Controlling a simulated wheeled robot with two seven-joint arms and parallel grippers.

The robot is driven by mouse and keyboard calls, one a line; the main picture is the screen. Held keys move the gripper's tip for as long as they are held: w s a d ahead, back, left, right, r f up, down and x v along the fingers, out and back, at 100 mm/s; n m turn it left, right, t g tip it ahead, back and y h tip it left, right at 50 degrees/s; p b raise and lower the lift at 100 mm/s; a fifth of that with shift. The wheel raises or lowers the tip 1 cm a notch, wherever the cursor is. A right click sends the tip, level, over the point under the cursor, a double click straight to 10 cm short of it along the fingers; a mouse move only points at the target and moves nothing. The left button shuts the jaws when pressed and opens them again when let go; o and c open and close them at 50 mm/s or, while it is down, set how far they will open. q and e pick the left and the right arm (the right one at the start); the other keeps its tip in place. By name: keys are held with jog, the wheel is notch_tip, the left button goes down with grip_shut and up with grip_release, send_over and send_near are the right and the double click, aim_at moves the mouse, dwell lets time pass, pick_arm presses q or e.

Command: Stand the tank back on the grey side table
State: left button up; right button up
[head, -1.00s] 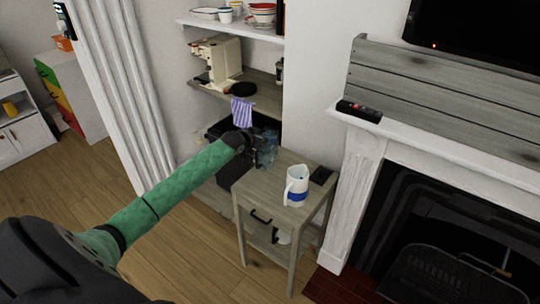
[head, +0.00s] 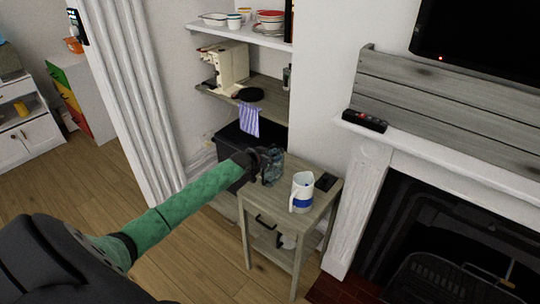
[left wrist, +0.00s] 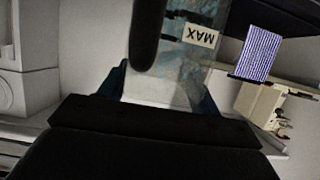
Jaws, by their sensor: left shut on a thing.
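The tank (head: 274,166) is clear and bluish. My left gripper (head: 262,162) is shut on it and holds it at the back left edge of the grey side table (head: 268,197). I cannot tell whether its base touches the top. In the left wrist view the tank (left wrist: 182,75) fills the space between my fingers, with a "MAX" label reading upside down. The part of the tank behind the dark finger is hidden. My right gripper is not in view.
Behind are a black bin (head: 232,143), a shelf with a cream coffee machine (head: 228,65) and a hanging striped cloth (head: 249,120). The fireplace is at the right.

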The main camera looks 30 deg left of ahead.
pick_arm(q)
jog(key=o, duration=1.8)
